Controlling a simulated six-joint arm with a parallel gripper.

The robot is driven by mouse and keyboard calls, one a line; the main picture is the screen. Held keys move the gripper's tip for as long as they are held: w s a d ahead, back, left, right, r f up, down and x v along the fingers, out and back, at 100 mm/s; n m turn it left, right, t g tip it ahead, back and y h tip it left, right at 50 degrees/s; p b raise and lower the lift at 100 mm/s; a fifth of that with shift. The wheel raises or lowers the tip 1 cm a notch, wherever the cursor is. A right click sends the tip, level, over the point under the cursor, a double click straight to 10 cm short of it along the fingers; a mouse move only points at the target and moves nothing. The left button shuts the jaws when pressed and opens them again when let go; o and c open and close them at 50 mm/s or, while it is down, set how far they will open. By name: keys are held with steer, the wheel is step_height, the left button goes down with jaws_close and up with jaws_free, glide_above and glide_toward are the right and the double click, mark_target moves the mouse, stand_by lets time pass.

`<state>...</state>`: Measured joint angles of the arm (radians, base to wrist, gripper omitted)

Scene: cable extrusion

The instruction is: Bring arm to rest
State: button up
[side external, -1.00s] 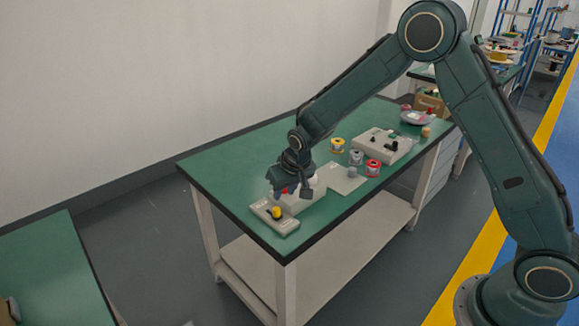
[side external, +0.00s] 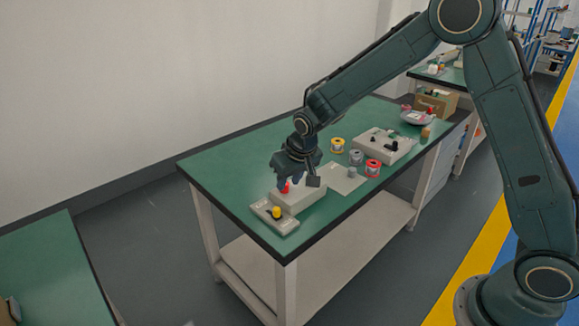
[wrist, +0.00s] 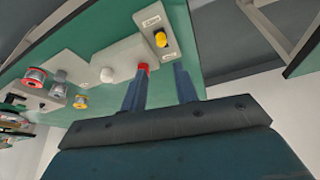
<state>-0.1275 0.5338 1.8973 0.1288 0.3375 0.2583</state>
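My gripper (side external: 284,178) points down over the near end of the green-topped table. In the wrist view its two fingers (wrist: 158,86) stand apart with nothing between them. A red button (side external: 284,187) sits on a pale box (side external: 300,197) just below the fingers in the side view. The red button also shows in the wrist view (wrist: 143,68), partly hidden by a finger. A small pale box (side external: 287,224) with a yellow knob (side external: 277,212) lies in front at the table corner. Whether a finger touches the red button is hard to tell.
Several spools, one yellow (side external: 337,145), one grey (side external: 356,158) and one red (side external: 373,168), stand on the table (side external: 225,165) near a pale plate (side external: 345,180). A pale device (side external: 384,143) with dark knobs is farther back. The table's left side is clear.

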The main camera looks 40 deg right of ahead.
steer(key=s+d+r, duration=0.2)
steer(key=s+r, duration=1.2)
steer(key=r, duration=0.2)
steer(key=s+d+r+n+t+y, duration=0.1)
steer(key=s+r+n, duration=0.1)
steer(key=s, duration=1.7)
steer(key=shift+d+r, duration=0.15)
steer(key=shift+r, duration=0.15)
stand_by(0.4)
